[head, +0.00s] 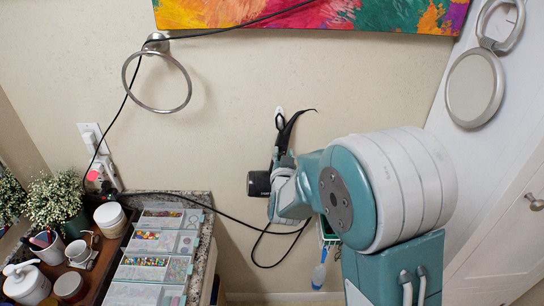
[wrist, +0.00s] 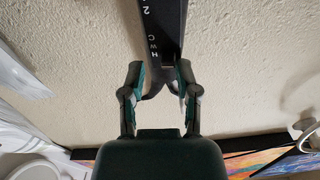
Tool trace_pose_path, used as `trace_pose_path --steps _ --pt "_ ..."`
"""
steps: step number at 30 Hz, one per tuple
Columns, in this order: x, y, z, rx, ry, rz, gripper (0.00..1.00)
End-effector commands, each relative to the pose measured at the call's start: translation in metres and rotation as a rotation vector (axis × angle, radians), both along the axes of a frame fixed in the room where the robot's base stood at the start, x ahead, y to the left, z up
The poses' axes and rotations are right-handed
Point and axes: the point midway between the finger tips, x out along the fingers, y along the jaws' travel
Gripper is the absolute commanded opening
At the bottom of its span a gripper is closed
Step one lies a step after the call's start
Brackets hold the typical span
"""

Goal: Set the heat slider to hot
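A black hair dryer hangs at the wall, its barrel (head: 258,183) left of my wrist in the head view. Its dark handle (wrist: 162,25) fills the top middle of the wrist view. The handle carries pale marks "2", "H", "W" and "C", with a small dark slider (wrist: 168,66) close by the letters. My gripper (wrist: 160,70) is at the dryer, with its two fingers apart on either side of the handle. I see no clear grip on it. The slider's exact setting is too small to tell. My arm hides part of the dryer in the head view.
A black cord loops along the wall to an outlet (head: 96,140). A towel ring (head: 158,83) and a bright painting (head: 300,14) are above. A counter (head: 205,210) with jars and a bead organizer (head: 150,264) stands left. A round mirror (head: 474,88) is at right.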

Motion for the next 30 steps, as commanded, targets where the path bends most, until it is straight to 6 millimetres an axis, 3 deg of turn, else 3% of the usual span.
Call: trace_pose_path --steps 6,12,24,30 --pt "0.000 0.013 -0.002 -0.011 0.001 0.004 0.51" --pt "-0.005 0.010 -0.001 -0.007 0.001 0.004 0.51" --pt "-0.064 0.010 0.000 -0.006 0.001 0.004 0.51" --pt "-0.079 0.015 0.000 -0.011 0.000 0.004 0.51"
